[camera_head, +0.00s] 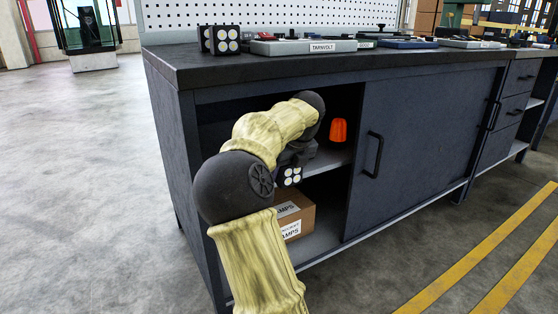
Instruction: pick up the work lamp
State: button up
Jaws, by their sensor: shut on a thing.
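My arm reaches into the open left side of the dark cabinet. The work lamp (291,176), a small black block with bright square-set light faces, shows at the end of my arm, level with the shelf's front edge in the picture. My gripper (294,160) is dark, partly hidden behind my arm, and shut on the work lamp. I cannot tell whether the lamp touches the shelf.
An orange beacon (338,130) stands on the cabinet shelf (328,158), right of my gripper. A cardboard box (297,218) sits below. The sliding door (425,145) covers the right side.

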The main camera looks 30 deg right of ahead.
jog(key=shift+s, duration=1.2)
jog(key=shift+w+p, duration=0.1)
jog(key=shift+p, duration=0.25)
